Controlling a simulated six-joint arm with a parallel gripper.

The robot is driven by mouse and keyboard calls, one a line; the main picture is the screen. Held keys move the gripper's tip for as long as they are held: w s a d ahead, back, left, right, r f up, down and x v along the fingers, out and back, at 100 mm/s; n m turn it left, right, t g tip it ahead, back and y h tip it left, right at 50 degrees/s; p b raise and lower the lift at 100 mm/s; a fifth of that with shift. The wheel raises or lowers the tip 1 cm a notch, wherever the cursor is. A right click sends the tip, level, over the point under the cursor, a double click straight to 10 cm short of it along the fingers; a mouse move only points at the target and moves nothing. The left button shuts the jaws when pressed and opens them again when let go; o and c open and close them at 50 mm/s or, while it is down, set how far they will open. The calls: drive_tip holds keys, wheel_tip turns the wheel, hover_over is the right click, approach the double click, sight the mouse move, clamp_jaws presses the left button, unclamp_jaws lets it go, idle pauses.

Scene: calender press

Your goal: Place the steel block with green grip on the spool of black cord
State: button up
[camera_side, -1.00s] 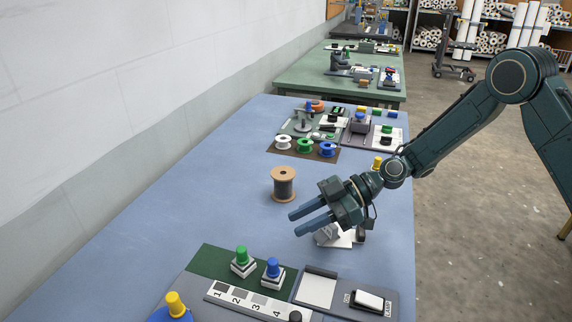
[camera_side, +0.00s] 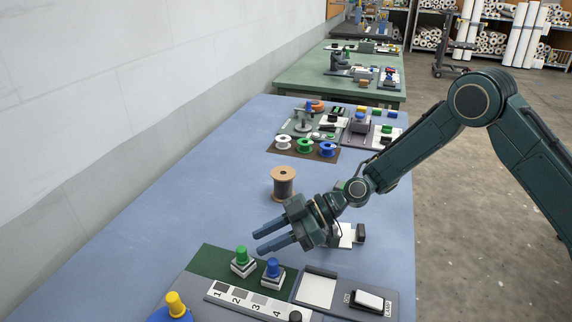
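The steel block with green grip (camera_side: 243,262) stands upright on the dark green mat, left of a similar block with a blue grip (camera_side: 272,271). The spool of black cord (camera_side: 284,184) stands upright on the blue table, farther back, its pale wooden top flange bare. My gripper (camera_side: 263,239) is open and empty. Its two fingers point left, above and just behind the two blocks. The fingers appear apart from both grips.
A numbered strip (camera_side: 248,299), a white pad (camera_side: 316,291) and a switch box (camera_side: 370,301) lie at the front. A yellow-gripped piece (camera_side: 176,304) stands front left. White, green and blue spools (camera_side: 305,146) sit at the back. The table's left side is clear.

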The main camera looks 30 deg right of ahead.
sight(248, 259)
drive_tip(key=shift+x, duration=2.45)
drive_tip(key=shift+s+f, duration=0.1)
clamp_jaws()
drive_tip(key=shift+r, duration=0.2)
wheel_tip(248, 259, up, 20)
drive_tip(key=shift+f, duration=0.15)
